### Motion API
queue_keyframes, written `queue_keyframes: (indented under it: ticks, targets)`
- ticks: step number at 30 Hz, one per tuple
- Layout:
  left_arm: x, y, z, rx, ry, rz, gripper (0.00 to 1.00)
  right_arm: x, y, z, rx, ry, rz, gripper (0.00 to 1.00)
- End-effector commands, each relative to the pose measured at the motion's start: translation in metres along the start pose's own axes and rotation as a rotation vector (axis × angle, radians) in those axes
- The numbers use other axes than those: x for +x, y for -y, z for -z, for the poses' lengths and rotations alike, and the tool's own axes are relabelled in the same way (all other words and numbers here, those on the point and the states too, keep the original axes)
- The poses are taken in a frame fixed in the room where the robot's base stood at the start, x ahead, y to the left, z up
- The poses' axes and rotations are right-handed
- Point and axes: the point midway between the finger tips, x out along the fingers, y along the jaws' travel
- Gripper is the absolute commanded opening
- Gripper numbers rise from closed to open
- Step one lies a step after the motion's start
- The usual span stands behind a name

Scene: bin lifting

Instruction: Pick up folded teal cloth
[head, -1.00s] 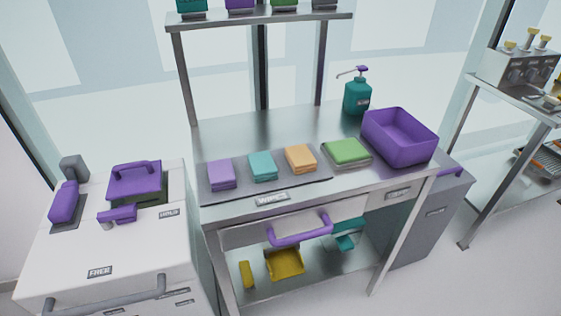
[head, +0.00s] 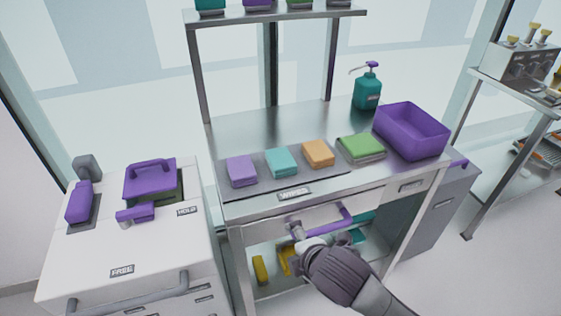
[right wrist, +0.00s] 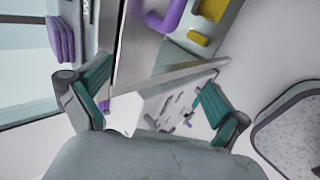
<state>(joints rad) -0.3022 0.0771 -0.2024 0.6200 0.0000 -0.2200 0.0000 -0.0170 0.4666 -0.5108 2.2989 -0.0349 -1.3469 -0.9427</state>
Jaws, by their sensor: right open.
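The folded teal cloth (head: 282,162) lies on the grey mat (head: 262,193) at the front of the steel table, between the folded purple cloth (head: 242,170) and the folded orange cloth (head: 318,153). My right gripper (head: 325,238) is in front of the table, below its top and near the purple drawer handle (head: 338,219), apart from the teal cloth. In the right wrist view its teal-padded fingers (right wrist: 155,88) are spread with nothing held between them. A purple stack (right wrist: 60,40) shows at that view's upper left. My left gripper is not in view.
A green folded cloth (head: 361,147), a purple bin (head: 411,132) and a teal pump bottle (head: 367,90) stand to the right on the table. A shelf (head: 272,15) rises behind. A white cabinet (head: 95,240) stands at left. The tabletop behind the cloths is clear.

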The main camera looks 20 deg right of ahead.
Motion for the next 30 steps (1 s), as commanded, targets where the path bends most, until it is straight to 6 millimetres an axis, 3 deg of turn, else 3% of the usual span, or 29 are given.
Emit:
queue_keyframes:
  ticks: [1, 6, 9, 12, 17, 25, 30]
  targets:
    - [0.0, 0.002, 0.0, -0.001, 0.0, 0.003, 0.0, 0.006, -0.025, -0.003, -0.186, 0.013, -0.059, 1.0]
    - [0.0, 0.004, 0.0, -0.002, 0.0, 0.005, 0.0, 0.02, -0.097, -0.019, -0.886, 0.127, -0.211, 1.0]
    - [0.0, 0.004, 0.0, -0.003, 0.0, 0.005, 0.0, 0.024, -0.128, -0.034, -1.205, 0.22, -0.248, 1.0]
    - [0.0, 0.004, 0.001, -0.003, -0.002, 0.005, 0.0, 0.025, -0.147, -0.045, -1.408, 0.289, -0.258, 1.0]
    - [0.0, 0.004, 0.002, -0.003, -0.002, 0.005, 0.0, 0.034, -0.162, -0.054, -1.533, 0.334, -0.256, 1.0]
    - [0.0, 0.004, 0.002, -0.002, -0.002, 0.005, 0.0, 0.081, -0.181, -0.056, -1.534, 0.334, -0.256, 1.0]
    - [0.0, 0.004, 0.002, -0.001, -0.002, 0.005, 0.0, 0.101, -0.189, -0.057, -1.534, 0.334, -0.257, 1.0]
